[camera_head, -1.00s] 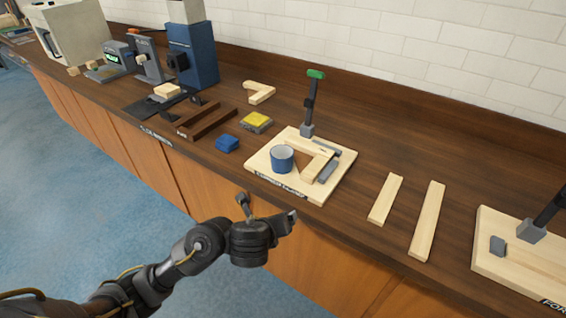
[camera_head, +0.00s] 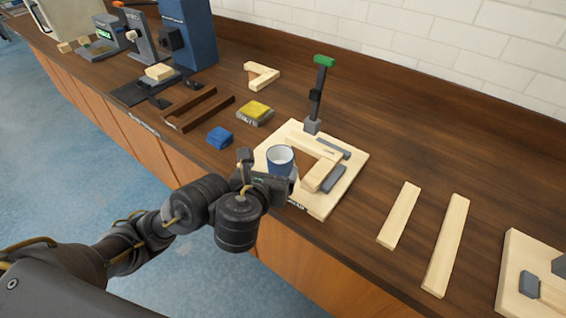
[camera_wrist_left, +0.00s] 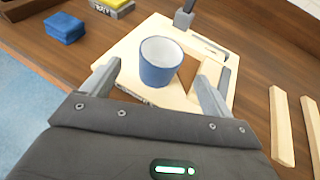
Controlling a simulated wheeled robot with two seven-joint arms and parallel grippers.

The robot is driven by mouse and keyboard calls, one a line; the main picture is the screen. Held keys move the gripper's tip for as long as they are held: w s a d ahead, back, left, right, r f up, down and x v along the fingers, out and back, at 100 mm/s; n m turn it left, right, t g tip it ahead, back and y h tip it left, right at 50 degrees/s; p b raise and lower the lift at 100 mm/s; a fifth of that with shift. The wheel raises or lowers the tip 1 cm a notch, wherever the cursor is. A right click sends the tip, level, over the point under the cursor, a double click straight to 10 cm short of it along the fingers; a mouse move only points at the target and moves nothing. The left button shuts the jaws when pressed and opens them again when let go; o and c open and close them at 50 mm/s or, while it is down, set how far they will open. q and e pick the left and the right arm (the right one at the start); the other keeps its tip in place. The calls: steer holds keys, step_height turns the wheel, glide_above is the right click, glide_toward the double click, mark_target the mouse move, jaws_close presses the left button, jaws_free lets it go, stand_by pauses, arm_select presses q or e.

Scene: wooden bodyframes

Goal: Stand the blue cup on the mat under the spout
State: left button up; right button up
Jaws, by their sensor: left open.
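The blue cup (camera_head: 280,161), white inside, stands upright on a light wooden fixture board (camera_head: 318,209). It also shows in the left wrist view (camera_wrist_left: 160,64), ahead of and between my open fingers. My left gripper (camera_head: 270,176) is at the front edge of the board, close to the cup; in the left wrist view (camera_wrist_left: 155,85) its two fingers are apart with nothing between them at the tips. My right gripper is not in view. A tall blue machine (camera_head: 188,35) stands at the back left with a dark flat base in front; I cannot make out a spout or mat clearly.
A green-handled clamp (camera_head: 322,62) rises behind the cup, and wooden pieces lie on the board. Two light strips (camera_head: 446,245) lie to the right.

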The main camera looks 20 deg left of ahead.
mark_target(276, 165)
arm_select(q)
steer(key=b+x, duration=0.1)
steer(key=x, duration=0.3)
steer(key=shift+a+f, duration=0.1)
steer(key=shift+f, duration=0.05)
steer(key=shift+w, duration=0.3)
steer(key=b+x, duration=0.2)
steer(key=x, duration=0.2)
steer(key=shift+w+d+f, duration=0.1)
steer(key=shift+w+d, duration=0.1)
steer(key=shift+w, duration=0.35)
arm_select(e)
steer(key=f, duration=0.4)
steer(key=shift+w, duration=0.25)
